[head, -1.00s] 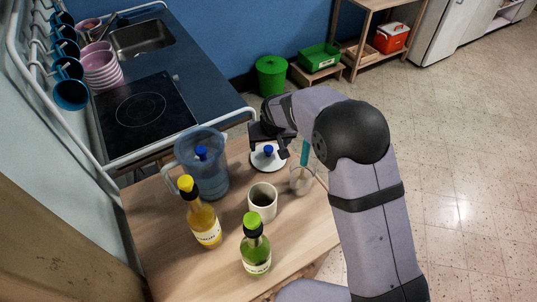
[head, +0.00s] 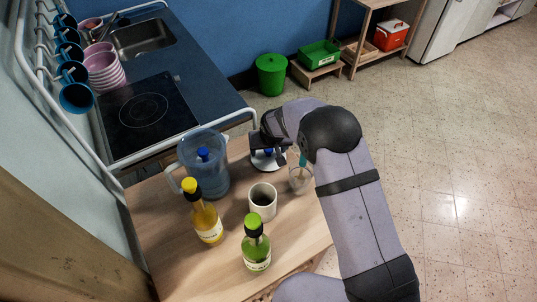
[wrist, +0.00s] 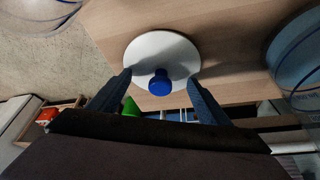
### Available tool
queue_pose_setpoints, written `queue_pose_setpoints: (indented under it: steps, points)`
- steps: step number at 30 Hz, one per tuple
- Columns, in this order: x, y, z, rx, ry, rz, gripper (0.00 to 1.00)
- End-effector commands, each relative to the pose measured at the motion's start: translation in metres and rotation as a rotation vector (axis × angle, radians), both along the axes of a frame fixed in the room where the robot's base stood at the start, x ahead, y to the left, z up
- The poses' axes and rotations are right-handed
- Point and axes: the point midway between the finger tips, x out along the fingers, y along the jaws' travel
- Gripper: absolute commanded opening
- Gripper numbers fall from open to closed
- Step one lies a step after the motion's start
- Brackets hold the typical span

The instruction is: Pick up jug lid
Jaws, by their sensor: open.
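The jug lid (wrist: 160,50) is a white disc with a blue knob (wrist: 159,84), lying on the wooden table with the knob up. In the head view the lid (head: 264,164) is partly hidden by my gripper (head: 268,147), which is over it. In the wrist view my gripper (wrist: 160,88) is open, with one finger on each side of the blue knob and nothing held. The blue see-through jug (head: 205,175) stands to the left of the lid in the head view, with something blue at its top.
A clear glass (head: 300,178) with a teal stick stands close to the right of the lid. A white cup (head: 262,200), a yellow bottle (head: 206,217) and a green bottle (head: 256,249) stand nearer. The wooden table (head: 300,235) is bare at its front right.

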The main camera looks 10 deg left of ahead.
Motion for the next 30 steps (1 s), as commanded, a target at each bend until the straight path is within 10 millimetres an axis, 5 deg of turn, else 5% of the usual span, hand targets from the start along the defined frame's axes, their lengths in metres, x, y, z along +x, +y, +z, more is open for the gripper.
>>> queue_pose_setpoints:
  steps: [4,9,21,30]
  points:
    - [0.000,0.000,0.000,0.000,0.000,0.000,0.67]
    - [0.000,0.000,0.000,0.000,0.000,0.000,0.27]
    - [0.000,0.000,0.005,0.000,-0.001,0.001,0.27]
    - [0.001,0.001,0.042,0.003,-0.005,0.001,0.27]
